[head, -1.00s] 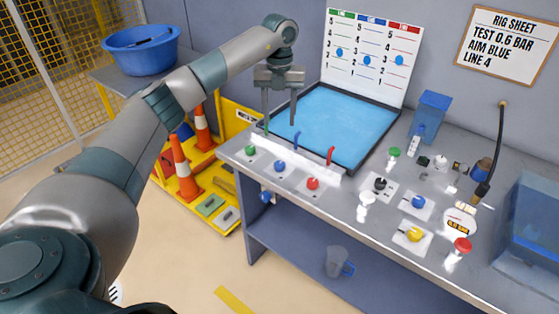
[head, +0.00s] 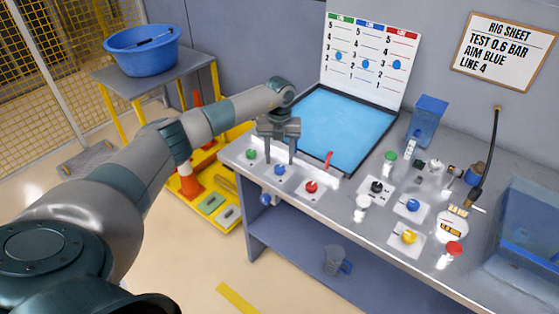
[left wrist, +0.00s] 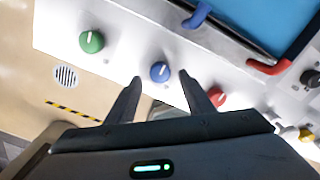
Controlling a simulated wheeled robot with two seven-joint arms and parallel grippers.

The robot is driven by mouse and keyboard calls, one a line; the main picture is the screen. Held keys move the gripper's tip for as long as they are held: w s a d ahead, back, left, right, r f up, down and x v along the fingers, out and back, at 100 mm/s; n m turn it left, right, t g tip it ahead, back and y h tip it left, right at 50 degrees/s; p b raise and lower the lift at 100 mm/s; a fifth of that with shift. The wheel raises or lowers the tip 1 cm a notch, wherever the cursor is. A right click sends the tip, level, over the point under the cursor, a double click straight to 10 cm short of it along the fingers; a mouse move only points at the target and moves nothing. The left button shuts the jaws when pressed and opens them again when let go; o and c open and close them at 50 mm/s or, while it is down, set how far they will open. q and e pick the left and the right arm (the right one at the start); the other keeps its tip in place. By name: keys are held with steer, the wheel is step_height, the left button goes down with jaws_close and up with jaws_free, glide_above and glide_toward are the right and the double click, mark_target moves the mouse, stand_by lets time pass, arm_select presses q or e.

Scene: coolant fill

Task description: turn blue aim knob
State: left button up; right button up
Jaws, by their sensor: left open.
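The blue aim knob (head: 280,170) sits on a white plate near the bench's front edge, between a green knob (head: 251,154) and a red knob (head: 311,187). Its white pointer mark shows in the left wrist view, where the blue knob (left wrist: 160,71) lies between and just beyond the fingertips. My left gripper (head: 279,161) is open and empty, its fingers pointing down on either side of the blue knob. I cannot tell whether they touch it. My right gripper is not in view.
A red bent spout (head: 329,159) stands close to the right of my left gripper, at the blue tray's (head: 340,118) front edge. Another blue knob (head: 413,205) and a yellow knob (head: 409,237) are further right. A rig sheet (head: 507,52) on the wall reads "AIM BLUE LINE 4".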

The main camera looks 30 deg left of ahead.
mark_target(279, 167)
arm_select(q)
steer(key=shift+f+p, duration=0.45)
steer(key=shift+f, duration=1.4)
steer(key=c, duration=1)
